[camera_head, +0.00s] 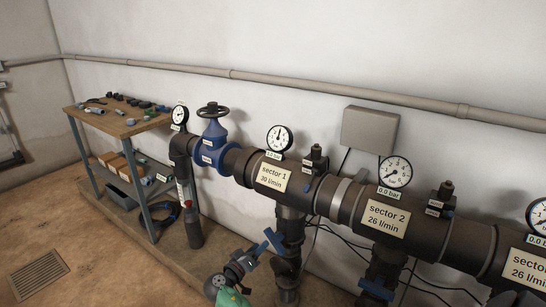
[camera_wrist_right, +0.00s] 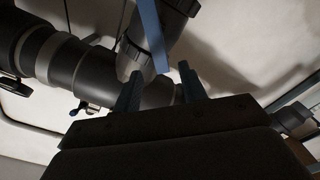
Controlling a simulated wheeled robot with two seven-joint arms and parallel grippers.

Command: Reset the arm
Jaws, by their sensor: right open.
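My right gripper (camera_head: 254,255) is low in the head view, just left of the blue lever handle (camera_head: 273,241) on the vertical pipe below sector 1. In the right wrist view my right gripper (camera_wrist_right: 159,75) has its two dark fingers apart, with nothing clamped between them. The blue lever handle (camera_wrist_right: 151,35) rises beyond the fingertips there, in front of the dark pipe (camera_wrist_right: 75,65). Whether a fingertip touches the handle I cannot tell. My left gripper is not in view.
A dark manifold with the sector 1 label (camera_head: 272,177), the sector 2 label (camera_head: 385,218) and pressure gauges runs along the wall. A blue handwheel valve (camera_head: 212,145) is at its left end. A workbench (camera_head: 127,128) with small parts stands left. The floor (camera_head: 95,245) at lower left is mostly clear.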

